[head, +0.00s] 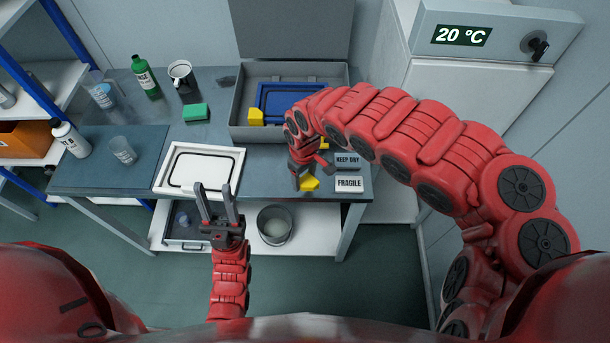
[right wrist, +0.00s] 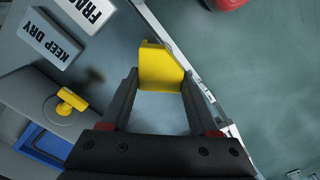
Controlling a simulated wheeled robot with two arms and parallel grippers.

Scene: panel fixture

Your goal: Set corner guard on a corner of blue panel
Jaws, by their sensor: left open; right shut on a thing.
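The blue panel (head: 262,104) lies in an open grey case at the back of the table; its corner shows in the right wrist view (right wrist: 45,145). A yellow corner guard (head: 256,117) sits at its near left corner. Another yellow piece (head: 327,145) is partly hidden behind my right arm, near the case's near right corner; it also shows in the right wrist view (right wrist: 70,102). My right gripper (head: 301,182) is shut on a yellow corner guard (right wrist: 160,66) over the table's front edge, apart from the panel. My left gripper (head: 216,195) is open and empty before the white tray.
The grey case (head: 237,120) has a raised lid. KEEP DRY (head: 347,161) and FRAGILE (head: 349,184) blocks lie right of my right gripper. A white tray (head: 164,180), green sponge (head: 196,113), mug (head: 183,80) and bottles stand left. A white cabinet (head: 440,100) stands right.

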